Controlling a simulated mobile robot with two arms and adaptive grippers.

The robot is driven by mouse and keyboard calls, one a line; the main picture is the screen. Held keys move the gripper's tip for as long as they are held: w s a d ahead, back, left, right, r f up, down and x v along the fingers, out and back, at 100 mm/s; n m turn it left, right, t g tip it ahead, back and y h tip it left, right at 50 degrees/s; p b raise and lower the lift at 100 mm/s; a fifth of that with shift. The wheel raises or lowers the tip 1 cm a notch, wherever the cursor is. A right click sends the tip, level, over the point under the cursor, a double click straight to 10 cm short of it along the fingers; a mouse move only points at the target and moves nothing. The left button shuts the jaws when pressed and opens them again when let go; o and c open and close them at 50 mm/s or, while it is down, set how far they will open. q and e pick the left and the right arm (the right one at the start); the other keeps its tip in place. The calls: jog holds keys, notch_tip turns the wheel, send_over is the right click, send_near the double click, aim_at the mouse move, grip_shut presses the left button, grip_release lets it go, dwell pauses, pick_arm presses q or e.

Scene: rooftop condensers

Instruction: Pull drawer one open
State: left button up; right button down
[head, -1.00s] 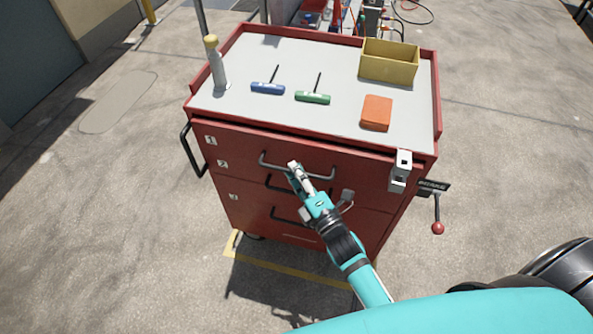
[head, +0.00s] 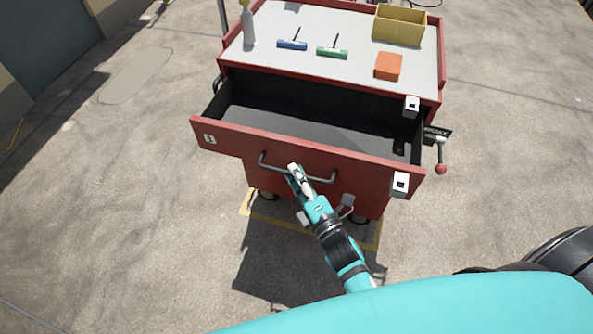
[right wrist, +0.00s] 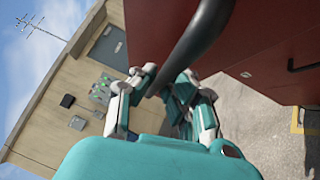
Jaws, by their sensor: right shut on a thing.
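Drawer one (head: 228,141), marked with a white "1" label, stands well out from the red tool cart (head: 441,72). Its dark interior is visible and looks empty apart from a small dark piece at the right end. My right gripper (head: 294,171) is shut on the drawer's grey bar handle (head: 325,180), left of the handle's middle. In the right wrist view the fingers (right wrist: 158,84) close around the dark handle bar (right wrist: 196,40). The left gripper is not in view.
On the cart top lie a blue T-handle tool (head: 292,44), a green one (head: 332,52), an orange block (head: 388,66) and a yellow bin (head: 399,26). A brake lever (head: 441,168) sticks out at the right. Concrete floor around is clear.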

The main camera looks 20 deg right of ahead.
jog(key=shift+r, duration=0.2)
jog(key=c, duration=1.7)
grip_release()
jog(key=o, duration=0.3)
jog(key=shift+f, duration=0.15)
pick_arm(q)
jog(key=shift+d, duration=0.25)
pick_arm(e)
jog(key=v, duration=1.2)
